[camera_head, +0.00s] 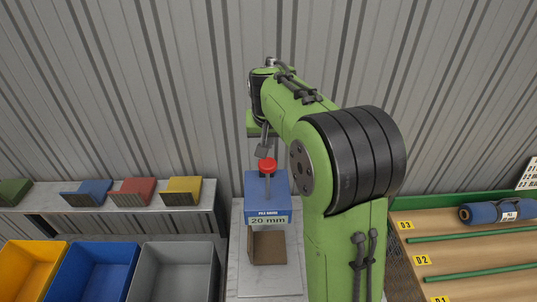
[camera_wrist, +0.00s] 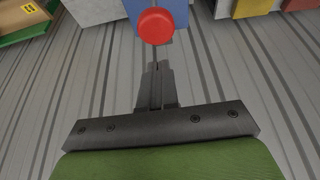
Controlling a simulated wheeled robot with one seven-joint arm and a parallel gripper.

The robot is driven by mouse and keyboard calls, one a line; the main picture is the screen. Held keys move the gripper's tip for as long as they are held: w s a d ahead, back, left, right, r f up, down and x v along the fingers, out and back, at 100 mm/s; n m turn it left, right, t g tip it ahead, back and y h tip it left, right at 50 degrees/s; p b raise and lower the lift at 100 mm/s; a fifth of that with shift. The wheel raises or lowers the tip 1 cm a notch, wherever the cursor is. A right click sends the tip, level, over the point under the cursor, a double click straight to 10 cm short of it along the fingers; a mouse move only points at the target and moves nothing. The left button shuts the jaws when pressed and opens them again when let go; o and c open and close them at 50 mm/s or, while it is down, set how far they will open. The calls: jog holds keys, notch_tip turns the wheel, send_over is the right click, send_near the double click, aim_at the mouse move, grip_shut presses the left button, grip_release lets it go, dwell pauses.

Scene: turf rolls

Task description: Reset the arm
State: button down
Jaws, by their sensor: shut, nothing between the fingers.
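My green arm reaches up and forward in the head view, with its gripper (camera_head: 261,152) just above and left of a red knob in the picture. In the wrist view my gripper (camera_wrist: 158,68) is shut, its dark fingers together with nothing between them. The red knob (camera_head: 267,165) tops the blue pile gauge (camera_head: 267,190), which is labelled "20 mm". The red knob also shows beyond the fingertips in the wrist view (camera_wrist: 155,25). I cannot tell the exact gap between fingers and knob.
Yellow (camera_head: 30,270), blue (camera_head: 92,272) and grey (camera_head: 175,272) bins stand at left, below a shelf (camera_head: 110,222) with coloured wedge-shaped pieces (camera_head: 132,193). At right a rack (camera_head: 470,258) holds a blue roll (camera_head: 497,212). A corrugated wall (camera_head: 150,90) closes the back.

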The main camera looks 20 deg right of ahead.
jog(key=shift+f, duration=0.2)
jog(key=s+a+f+n+b, duration=0.1)
jog(key=s+a+f+b, duration=0.1)
jog(key=s, duration=0.7)
jog(key=s+a+f+n+t+y+b, duration=0.1)
jog(key=s+a, duration=0.3)
jog(key=s, duration=0.6)
jog(key=s+a+f+n+b, duration=0.2)
jog(key=s+a+f+b, duration=0.1)
jog(key=s, duration=0.6)
jog(key=shift+s+a+n+y+b, duration=0.25)
jog(key=shift+n+y+b, duration=0.05)
jog(key=shift+y+b, duration=0.1)
